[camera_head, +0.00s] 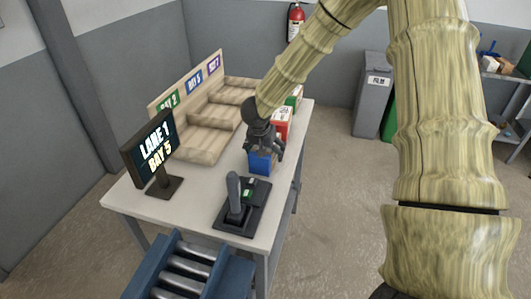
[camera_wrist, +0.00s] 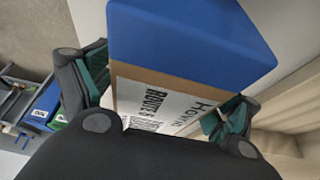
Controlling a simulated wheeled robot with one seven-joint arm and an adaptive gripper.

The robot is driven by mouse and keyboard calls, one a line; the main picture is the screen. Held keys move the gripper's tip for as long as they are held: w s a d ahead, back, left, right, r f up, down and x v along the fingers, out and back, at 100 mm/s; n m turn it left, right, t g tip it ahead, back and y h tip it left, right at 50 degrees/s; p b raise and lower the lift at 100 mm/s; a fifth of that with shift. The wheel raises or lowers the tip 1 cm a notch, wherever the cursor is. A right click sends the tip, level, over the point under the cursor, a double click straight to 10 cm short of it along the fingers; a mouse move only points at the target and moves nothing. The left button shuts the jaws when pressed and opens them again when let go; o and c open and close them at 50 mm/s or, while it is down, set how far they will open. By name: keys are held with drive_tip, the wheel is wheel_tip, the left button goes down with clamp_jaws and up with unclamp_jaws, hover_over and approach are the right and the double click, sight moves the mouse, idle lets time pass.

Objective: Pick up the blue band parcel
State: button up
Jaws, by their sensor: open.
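The blue band parcel (camera_head: 262,163) stands on the right part of the white table. In the wrist view the blue band parcel (camera_wrist: 185,38) fills the upper middle, with a blue part, a brown kraft strip and a white label reading "ROUTE 5". My gripper (camera_head: 266,146) is at the parcel from above. In the wrist view my gripper (camera_wrist: 165,98) is open, with one finger at each side of the parcel. Whether the fingers touch it I cannot tell. The parcel's lower part is hidden there by my gripper's dark body.
Red (camera_head: 282,122) and green (camera_head: 293,98) parcels stand behind. A wooden bay rack (camera_head: 205,140) is on the left, with a "LANE 1 BAY 5" screen (camera_head: 152,150). A dark stand (camera_head: 241,210) and roller conveyor (camera_head: 188,268) are in front.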

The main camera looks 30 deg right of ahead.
drive_tip(key=shift+c, duration=0.3)
drive_tip(key=c, duration=1.2)
drive_tip(key=shift+c, duration=0.2)
